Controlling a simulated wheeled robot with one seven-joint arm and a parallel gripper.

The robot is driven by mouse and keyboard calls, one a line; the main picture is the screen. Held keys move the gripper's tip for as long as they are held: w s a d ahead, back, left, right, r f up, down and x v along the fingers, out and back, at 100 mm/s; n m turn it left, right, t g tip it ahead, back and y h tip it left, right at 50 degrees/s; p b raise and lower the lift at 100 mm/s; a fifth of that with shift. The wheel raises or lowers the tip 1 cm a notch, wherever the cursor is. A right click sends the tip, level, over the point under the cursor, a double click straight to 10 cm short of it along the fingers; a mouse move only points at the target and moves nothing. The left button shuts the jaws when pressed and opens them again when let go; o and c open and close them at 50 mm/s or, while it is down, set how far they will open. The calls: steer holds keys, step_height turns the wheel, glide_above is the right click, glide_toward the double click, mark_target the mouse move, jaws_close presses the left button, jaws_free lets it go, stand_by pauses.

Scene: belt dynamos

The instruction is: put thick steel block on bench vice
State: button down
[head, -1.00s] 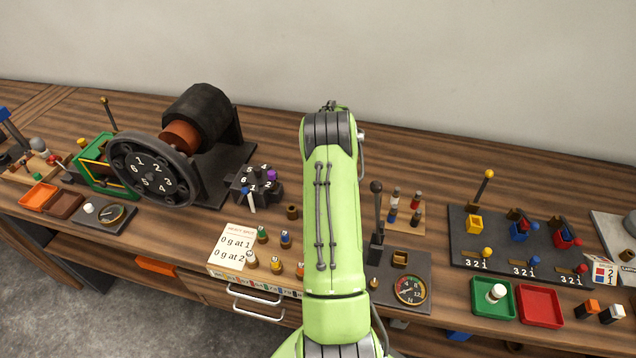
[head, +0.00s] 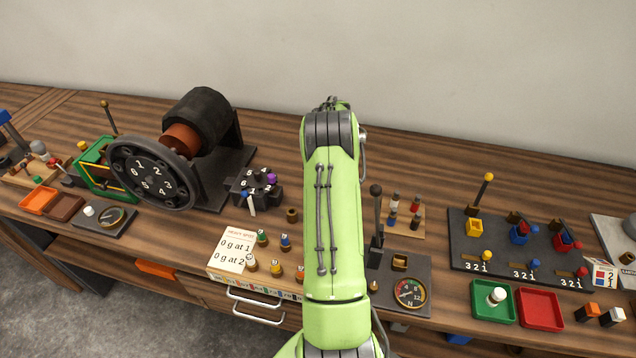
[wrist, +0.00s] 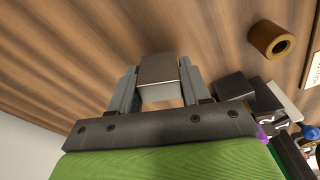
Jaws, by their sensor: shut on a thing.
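A grey steel block (wrist: 158,72) sits between the fingers of my gripper (wrist: 160,84) in the wrist view. The gripper is shut on it, and bare wooden bench top shows beyond. I cannot tell from the wrist view how high the block is above the bench. In the head view my green arm hides the gripper and the block. I cannot make out the bench vice with certainty in either view.
A brown ring (wrist: 270,40) stands near the gripper; it also shows in the head view (head: 292,214). A black numbered turret (head: 256,187) and a large dark wheel (head: 152,174) stand left. A lever stand with a gauge (head: 410,292) is right. The rear bench is clear.

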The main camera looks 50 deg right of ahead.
step_height(320, 180, up, 8)
steer(key=shift+f+p, duration=0.1)
steer(key=shift+p, duration=0.25)
